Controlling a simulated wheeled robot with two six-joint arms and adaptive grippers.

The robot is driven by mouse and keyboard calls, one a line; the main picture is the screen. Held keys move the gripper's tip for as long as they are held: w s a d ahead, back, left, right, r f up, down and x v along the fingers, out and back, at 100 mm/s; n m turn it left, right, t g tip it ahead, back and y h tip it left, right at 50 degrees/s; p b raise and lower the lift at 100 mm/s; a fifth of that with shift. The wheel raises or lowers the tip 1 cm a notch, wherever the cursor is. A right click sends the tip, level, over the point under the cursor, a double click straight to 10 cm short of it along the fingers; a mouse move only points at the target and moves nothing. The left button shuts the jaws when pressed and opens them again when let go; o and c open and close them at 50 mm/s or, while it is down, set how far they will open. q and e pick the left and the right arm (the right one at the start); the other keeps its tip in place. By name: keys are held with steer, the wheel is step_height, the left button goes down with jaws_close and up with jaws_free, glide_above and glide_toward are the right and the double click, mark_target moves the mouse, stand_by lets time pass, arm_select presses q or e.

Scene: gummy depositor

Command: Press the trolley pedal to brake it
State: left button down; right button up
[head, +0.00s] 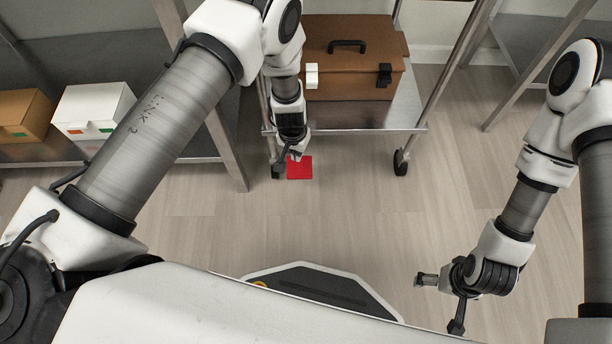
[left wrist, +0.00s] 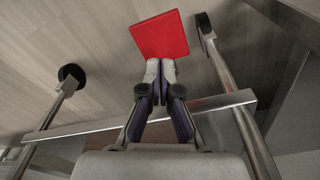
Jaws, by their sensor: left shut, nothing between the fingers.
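The red pedal (head: 300,168) is a flat square plate low at the front of the metal trolley (head: 415,118), near its left front caster. It also shows in the left wrist view (left wrist: 158,35), just beyond my fingertips. My left gripper (head: 295,156) reaches down at the trolley's front edge, over the pedal's back left part. In the left wrist view its fingers (left wrist: 160,68) are together and empty, and their tips overlap the pedal's near edge. I cannot tell whether they touch it. My right gripper (head: 437,304) hangs open and empty over the floor at the lower right.
A brown case (head: 350,75) with a black handle sits on the trolley shelf. A caster (head: 401,163) stands at the right front corner. A white box (head: 92,112) and a brown box (head: 24,114) are on a left shelf. The floor in front is clear.

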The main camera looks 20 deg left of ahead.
arm_select(q)
step_height(320, 180, down, 2)
steer(key=shift+s+d+f+b, duration=0.1)
steer(key=shift+b, duration=0.3)
steer(key=shift+r, duration=0.2)
arm_select(e)
step_height(320, 180, down, 2)
steer(key=shift+s+f, duration=0.1)
steer(key=shift+s, duration=0.05)
